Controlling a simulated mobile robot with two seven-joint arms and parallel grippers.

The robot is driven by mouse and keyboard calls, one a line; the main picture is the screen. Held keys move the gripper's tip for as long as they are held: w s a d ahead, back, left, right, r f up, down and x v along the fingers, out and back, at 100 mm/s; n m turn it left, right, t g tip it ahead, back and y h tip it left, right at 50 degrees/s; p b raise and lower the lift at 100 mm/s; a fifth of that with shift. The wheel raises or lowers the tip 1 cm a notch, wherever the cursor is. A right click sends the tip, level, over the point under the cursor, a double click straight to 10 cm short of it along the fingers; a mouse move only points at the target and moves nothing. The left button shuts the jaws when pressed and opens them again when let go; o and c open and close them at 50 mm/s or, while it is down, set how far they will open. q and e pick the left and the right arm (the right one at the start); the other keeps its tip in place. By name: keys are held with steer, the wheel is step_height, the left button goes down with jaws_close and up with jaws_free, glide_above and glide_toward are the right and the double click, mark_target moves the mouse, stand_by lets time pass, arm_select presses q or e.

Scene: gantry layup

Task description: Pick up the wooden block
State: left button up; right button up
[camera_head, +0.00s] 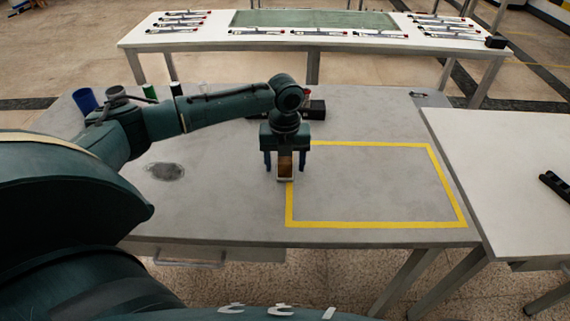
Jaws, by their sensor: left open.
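The wooden block (285,168) is a small brown block on the grey table, at the left edge of the yellow taped rectangle. My left gripper (285,164) points down over it, with one dark blue finger on each side of the block. The fingers are open, and I cannot tell whether either touches the block. The gripper body hides the block's upper part. My right gripper is not in view.
The yellow outline (375,224) encloses bare grey table (225,215). A blue cup (85,100) stands at the back left. A dark box (313,110) lies behind the gripper. A white table (500,150) adjoins at right.

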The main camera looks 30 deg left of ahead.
arm_select(q)
steer(key=shift+c, duration=0.5)
steer(key=c, duration=1)
step_height(320, 180, up, 10)
steer(key=o, duration=0.5)
steer(key=shift+c, duration=0.2)
steer(key=shift+p, duration=0.3)
steer(key=c, duration=0.3)
